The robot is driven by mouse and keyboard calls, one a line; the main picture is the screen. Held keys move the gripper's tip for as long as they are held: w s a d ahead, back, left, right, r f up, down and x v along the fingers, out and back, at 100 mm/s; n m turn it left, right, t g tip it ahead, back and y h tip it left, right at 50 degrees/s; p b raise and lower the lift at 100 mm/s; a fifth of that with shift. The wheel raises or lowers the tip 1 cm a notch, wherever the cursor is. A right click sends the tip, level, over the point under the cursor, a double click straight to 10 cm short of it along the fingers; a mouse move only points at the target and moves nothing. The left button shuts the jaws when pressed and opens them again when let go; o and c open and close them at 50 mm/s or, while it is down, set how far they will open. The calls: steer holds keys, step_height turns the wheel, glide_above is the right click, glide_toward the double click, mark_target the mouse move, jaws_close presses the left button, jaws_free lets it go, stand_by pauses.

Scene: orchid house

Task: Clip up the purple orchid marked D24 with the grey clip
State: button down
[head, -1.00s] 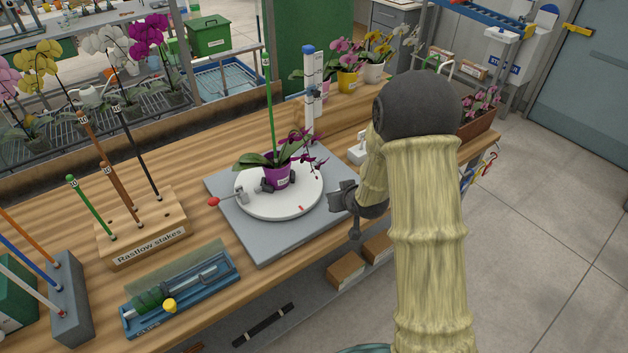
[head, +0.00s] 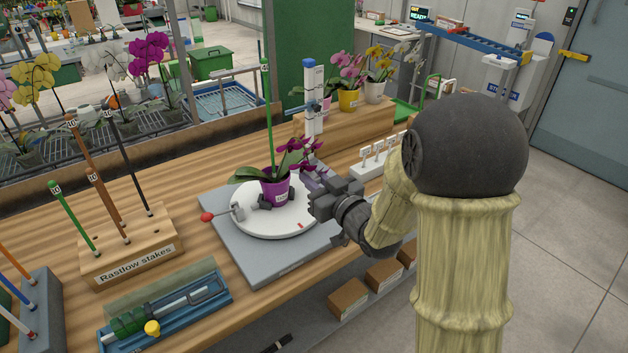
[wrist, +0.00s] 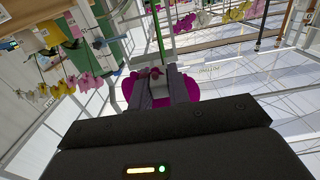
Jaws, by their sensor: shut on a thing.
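The purple orchid (head: 302,154) stands in a purple pot (head: 276,188) on a white turntable (head: 256,225). A tall green stake (head: 268,110) rises from the pot. Its dark purple blooms lean right toward my gripper (head: 314,186). In the wrist view, magenta petals (wrist: 132,88) show beyond my gripper's fingers (wrist: 158,86). The fingers are shut on a small light grey thing between them, which looks like the grey clip; its shape is mostly hidden. The pot's label is too small to read.
A grey board (head: 241,262) lies under the turntable. A red-knobbed fitting (head: 208,217) is at its left. A blue-and-white post (head: 309,105) stands behind the pot. The stake block (head: 128,262) and blue tray (head: 165,312) are left. A white tag rack (head: 374,163) is behind my arm.

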steer(key=shift+w, duration=0.1)
steer(key=p, duration=0.4)
glide_toward(272, 143)
steer(key=shift+b+x, duration=0.5)
steer(key=shift+x, duration=3.3)
steer(key=c, duration=1.3)
jaws_free()
steer(key=shift+d, duration=0.1)
steer(key=shift+o, duration=0.2)
steer(key=b+v, duration=0.3)
steer(key=v, duration=1.4)
steer(key=shift+b, duration=0.35)
